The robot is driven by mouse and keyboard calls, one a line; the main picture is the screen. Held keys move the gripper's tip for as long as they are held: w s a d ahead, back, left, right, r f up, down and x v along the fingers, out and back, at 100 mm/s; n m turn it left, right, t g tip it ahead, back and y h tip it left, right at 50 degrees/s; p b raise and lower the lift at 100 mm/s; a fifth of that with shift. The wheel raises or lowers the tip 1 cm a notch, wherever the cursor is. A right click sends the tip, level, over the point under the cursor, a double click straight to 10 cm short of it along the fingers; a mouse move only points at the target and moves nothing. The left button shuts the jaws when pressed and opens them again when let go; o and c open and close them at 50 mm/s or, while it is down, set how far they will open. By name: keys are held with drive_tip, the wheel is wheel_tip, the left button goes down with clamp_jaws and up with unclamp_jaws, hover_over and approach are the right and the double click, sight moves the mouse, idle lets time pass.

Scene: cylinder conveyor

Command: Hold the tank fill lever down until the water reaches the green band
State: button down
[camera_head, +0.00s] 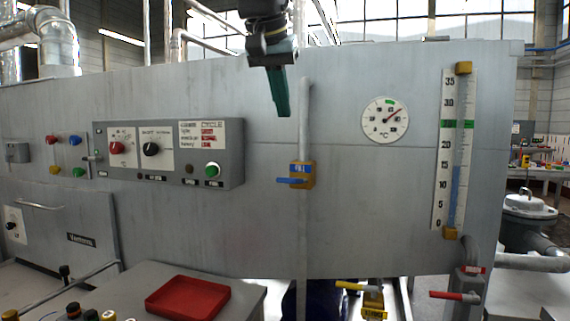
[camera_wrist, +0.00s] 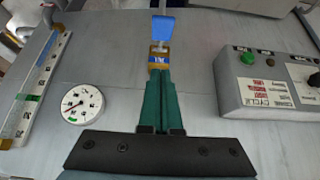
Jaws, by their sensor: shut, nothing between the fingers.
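The level gauge (camera_head: 440,150) is an upright scale with a glass tube at the right of the panel. Its blue water column (camera_head: 455,188) tops out near 15, below the green band (camera_head: 458,124) near 25. Three levers show: a blue one (camera_head: 290,181) on a yellow valve on the panel pipe, a yellow one (camera_head: 350,286), and a red one (camera_head: 455,296) below the gauge. My gripper (camera_head: 281,112) is shut and empty, above and left of the blue lever, which also shows in the wrist view (camera_wrist: 169,25).
A round temperature dial (camera_head: 385,121) is between the pipe and the gauge. A control box (camera_head: 170,152) with knobs juts out at left. A red tray (camera_head: 188,296) lies on the bench below. The panel's face between pipe and gauge is otherwise clear.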

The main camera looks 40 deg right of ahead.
drive_tip(key=p, duration=0.2)
hover_over(294, 180)
drive_tip(key=w+d, duration=0.2)
drive_tip(key=w, duration=0.1)
drive_tip(key=f, duration=0.8)
drive_tip(key=shift+s+a+f, duration=0.2)
drive_tip(key=shift+a+f, duration=0.05)
drive_tip(key=shift+s+a+f, duration=0.1)
drive_tip(key=shift+a+f, duration=0.05)
drive_tip(key=shift+f, duration=0.45)
drive_tip(key=shift+s+a+f, duration=0.1)
drive_tip(key=shift+a+f, duration=0.05)
drive_tip(key=shift+f, duration=0.4)
drive_tip(key=shift+f+p, duration=0.3)
drive_tip(key=shift+f, duration=0.35)
drive_tip(key=shift+a+f, duration=0.1)
drive_tip(key=shift+f, duration=0.1)
